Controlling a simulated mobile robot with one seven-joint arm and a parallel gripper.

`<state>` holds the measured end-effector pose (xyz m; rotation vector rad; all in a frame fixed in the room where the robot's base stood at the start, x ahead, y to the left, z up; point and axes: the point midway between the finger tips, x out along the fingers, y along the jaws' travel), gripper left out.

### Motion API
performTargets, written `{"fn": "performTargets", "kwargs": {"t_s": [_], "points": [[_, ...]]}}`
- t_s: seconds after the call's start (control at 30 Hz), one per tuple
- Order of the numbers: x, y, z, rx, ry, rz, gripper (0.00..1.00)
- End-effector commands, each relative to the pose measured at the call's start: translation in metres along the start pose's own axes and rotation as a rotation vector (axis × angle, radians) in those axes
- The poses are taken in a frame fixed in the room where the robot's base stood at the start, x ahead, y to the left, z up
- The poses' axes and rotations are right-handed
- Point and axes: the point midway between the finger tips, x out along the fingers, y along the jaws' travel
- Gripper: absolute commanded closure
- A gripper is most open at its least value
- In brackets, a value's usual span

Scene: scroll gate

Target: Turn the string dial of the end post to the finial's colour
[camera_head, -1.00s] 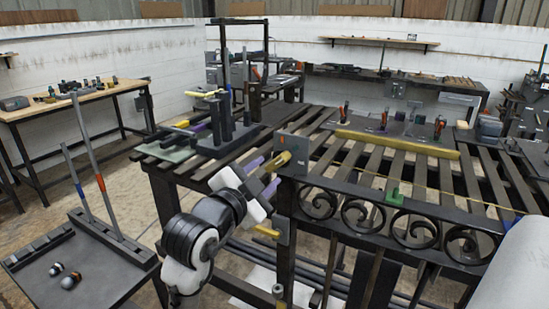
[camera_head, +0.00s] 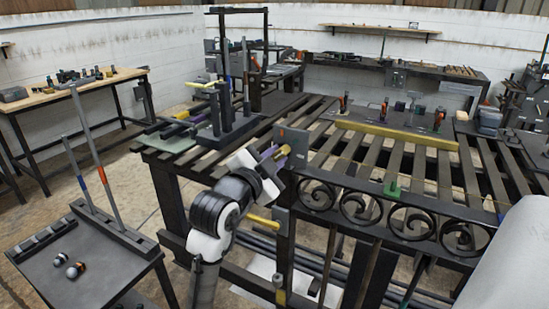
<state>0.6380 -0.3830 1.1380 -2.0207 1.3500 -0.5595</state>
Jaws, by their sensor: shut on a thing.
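The end post (camera_head: 285,245) stands dark and upright at the left end of the scroll gate (camera_head: 400,222). A grey plate (camera_head: 291,137) is at its top. My gripper (camera_head: 275,153) is at the left of this plate, shut on a small yellow piece that mostly hides between the purple-marked fingers. Whether this piece is the string dial cannot be told. A thin yellowish string runs right from the post above the scrolls. A green block (camera_head: 391,189) sits near the string. I cannot make out a finial or its colour.
A slatted bench (camera_head: 345,150) carries a long yellow bar (camera_head: 397,135) behind the gate. A dark rack (camera_head: 222,130) stands behind my gripper. A yellow rod (camera_head: 262,221) sticks out left of the post. A dark side table (camera_head: 90,275) with two small balls is at lower left.

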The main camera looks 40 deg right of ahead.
Motion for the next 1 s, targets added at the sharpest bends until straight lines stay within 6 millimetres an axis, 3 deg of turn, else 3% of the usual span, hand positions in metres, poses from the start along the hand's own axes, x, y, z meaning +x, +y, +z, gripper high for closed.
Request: {"fn": "performTargets", "kwargs": {"t_s": [0.47, 1.0], "points": [[-0.0002, 0.0027, 0.0030, 0.103, 0.001, 0.000, 1.00], [-0.0005, 0.0020, 0.0033, 0.540, -0.001, 0.000, 1.00]]}}
